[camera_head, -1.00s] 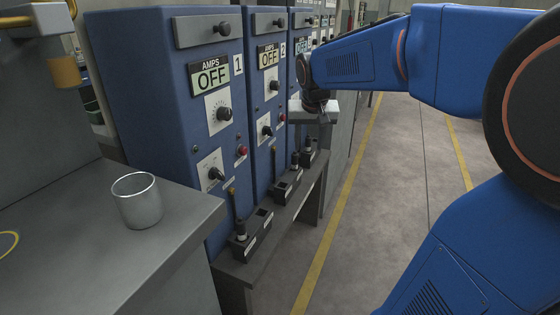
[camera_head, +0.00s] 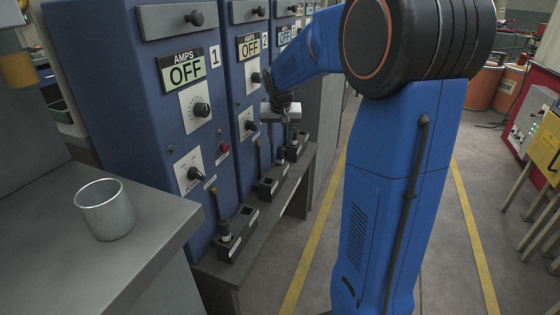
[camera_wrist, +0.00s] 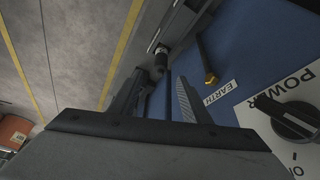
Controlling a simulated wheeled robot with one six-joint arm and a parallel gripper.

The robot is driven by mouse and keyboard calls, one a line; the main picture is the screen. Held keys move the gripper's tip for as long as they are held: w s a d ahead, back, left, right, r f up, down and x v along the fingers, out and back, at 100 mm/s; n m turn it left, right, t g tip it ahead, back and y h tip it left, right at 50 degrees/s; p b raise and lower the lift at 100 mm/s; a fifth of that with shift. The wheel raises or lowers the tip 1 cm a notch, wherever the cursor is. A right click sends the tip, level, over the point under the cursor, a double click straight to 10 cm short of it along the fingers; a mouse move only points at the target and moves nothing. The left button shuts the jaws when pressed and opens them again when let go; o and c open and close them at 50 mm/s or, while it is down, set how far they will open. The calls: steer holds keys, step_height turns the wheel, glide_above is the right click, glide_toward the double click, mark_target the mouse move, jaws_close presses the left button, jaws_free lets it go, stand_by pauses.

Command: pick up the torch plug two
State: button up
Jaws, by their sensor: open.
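My gripper (camera_head: 284,126) is in front of the second cabinet, above the shelf. In the wrist view my gripper (camera_wrist: 157,88) has its two dark fingers apart, with nothing held between them. A dark plug with a silver collar (camera_wrist: 160,53) shows just beyond the fingertips, apart from them; its number cannot be read. In the head view small dark plugs (camera_head: 280,157) stand at the far holder, below my gripper. The middle holder (camera_head: 268,187) shows on the shelf. A nearer plug (camera_head: 225,233) stands in the front holder.
Blue cabinets marked 1 (camera_head: 120,120) and 2 (camera_head: 235,85) stand close behind the shelf (camera_head: 250,240). An EARTH label (camera_wrist: 220,88) and a POWER knob (camera_wrist: 288,116) are close to my right finger. A metal cup (camera_head: 106,212) stands on the left bench. The floor is clear.

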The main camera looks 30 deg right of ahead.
mark_target(280, 149)
steer(key=shift+x, duration=4.3)
steer(key=shift+s+a+f, duration=0.1)
steer(key=shift+s, duration=0.05)
steer(key=shift+c, duration=0.3)
jaws_close()
